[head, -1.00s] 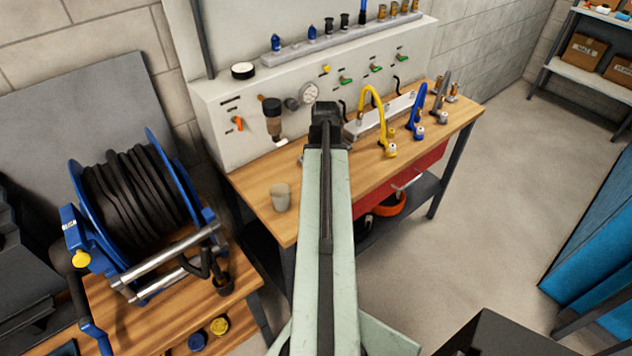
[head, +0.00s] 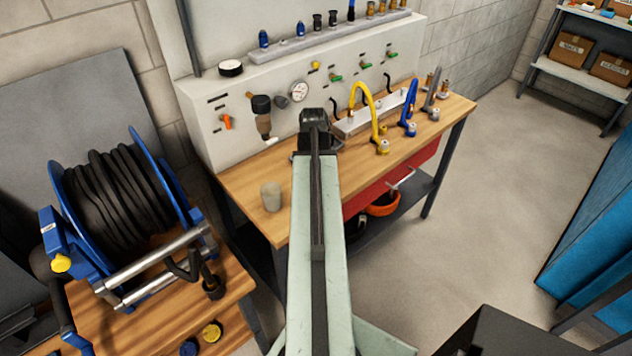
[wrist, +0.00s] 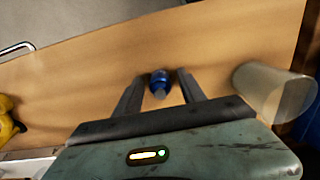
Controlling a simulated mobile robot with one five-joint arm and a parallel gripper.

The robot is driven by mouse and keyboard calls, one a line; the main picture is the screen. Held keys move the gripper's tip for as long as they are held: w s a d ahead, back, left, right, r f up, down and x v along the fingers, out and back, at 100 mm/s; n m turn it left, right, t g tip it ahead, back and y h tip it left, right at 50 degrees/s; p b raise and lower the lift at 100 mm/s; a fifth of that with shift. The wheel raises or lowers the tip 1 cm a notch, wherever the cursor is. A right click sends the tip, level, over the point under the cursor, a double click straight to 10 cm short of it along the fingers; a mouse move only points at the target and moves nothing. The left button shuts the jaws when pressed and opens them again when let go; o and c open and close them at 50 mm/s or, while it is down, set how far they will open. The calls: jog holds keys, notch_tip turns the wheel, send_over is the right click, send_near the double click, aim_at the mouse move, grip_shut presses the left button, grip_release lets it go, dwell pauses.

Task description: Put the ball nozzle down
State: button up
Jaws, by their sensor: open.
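The ball nozzle (wrist: 160,84) is a small blue piece with a grey tip, seen in the wrist view over the wooden bench top (wrist: 225,45). My gripper (wrist: 160,76) is open, with one finger on each side of the nozzle and a visible gap at both sides. I cannot tell for sure whether the nozzle's base touches the wood. In the head view my arm's end hides the nozzle and the fingertips.
A pale translucent cup (wrist: 275,92) stands close to the right finger; it also shows in the head view (head: 271,196). Yellow (head: 378,120) and blue (head: 408,115) curved hoses stand right of my arm. The control panel (head: 210,115) rises behind. Bare wood lies ahead of the fingers.

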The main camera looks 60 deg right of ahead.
notch_tip(320, 180, up, 12)
jog(key=p, duration=1.2)
jog(key=shift+r, duration=0.15)
